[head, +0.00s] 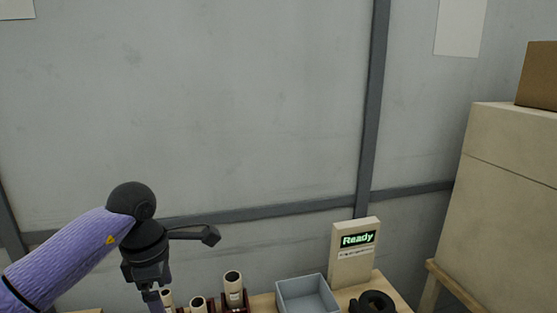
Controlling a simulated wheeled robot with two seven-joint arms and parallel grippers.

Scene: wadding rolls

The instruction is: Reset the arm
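My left arm comes in from the left with a purple sleeve and a black wrist. Its gripper (154,298) points down near the bottom edge, and its fingertips are cut off or too small to judge. Several cream wadding rolls with dark open tops stand just right of it: a taller one (233,283), a lower one (198,304) and one close beside the gripper (167,298). Dark red holders (240,306) show around them. Whether the gripper touches a roll cannot be told.
A grey-blue open bin (307,292) stands on the wooden table (394,290). Behind it is a cream panel (353,262) reading "Ready". A black rounded object (373,302) lies to the right. A large beige cabinet (510,190) carries a cardboard box (540,75). Space above the table is clear.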

